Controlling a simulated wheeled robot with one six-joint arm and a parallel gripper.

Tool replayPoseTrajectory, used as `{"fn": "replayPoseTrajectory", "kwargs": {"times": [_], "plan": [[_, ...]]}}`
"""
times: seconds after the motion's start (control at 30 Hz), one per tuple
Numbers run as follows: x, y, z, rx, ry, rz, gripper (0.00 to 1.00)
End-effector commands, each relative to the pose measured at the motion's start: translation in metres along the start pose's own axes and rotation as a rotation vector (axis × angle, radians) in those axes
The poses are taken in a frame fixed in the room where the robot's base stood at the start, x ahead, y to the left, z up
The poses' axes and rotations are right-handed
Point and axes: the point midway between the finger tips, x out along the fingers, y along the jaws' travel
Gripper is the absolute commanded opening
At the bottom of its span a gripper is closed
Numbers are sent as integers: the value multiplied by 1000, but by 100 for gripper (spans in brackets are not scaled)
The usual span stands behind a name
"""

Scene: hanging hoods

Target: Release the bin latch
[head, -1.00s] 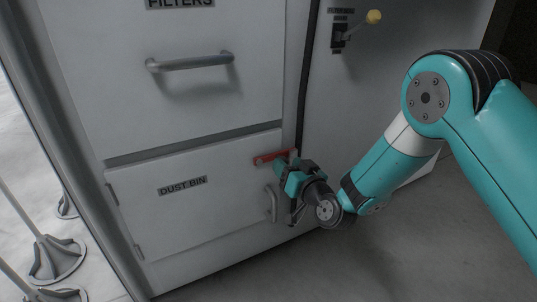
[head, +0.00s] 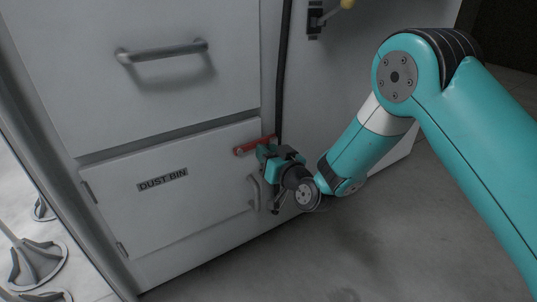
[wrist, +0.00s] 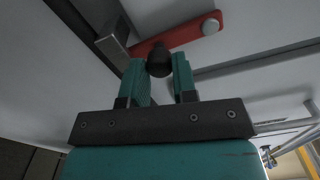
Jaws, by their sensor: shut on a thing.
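The dust bin door (head: 150,215) is a white panel with a DUST BIN label (head: 162,180) and a grey handle (head: 254,192) at its right side. The red latch bar (head: 247,146) lies across the door's top right corner, near level. In the wrist view the red latch (wrist: 190,35) has a round grey pivot (wrist: 210,27) at one end and a dark knob (wrist: 159,62) at the other. My gripper (head: 264,156) is at the latch, and its fingers (wrist: 160,68) are shut on the dark knob. The head view partly hides the knob behind the gripper.
A filter drawer with a grey handle (head: 163,51) is above the bin door. A lever with a yellow knob (head: 346,4) is at the upper right. Grey stands (head: 38,262) are at the lower left. The floor (head: 350,255) in front is clear.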

Motion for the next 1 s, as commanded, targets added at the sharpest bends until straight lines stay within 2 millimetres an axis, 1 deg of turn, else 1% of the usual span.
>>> {"fn": "replayPoseTrajectory", "kwargs": {"times": [0.27,0.67,1.0], "plan": [[0,-4,-10,-184,3,-1,0],[0,-17,-27,-563,3,0,0],[0,-33,-38,-886,3,0,0]]}}
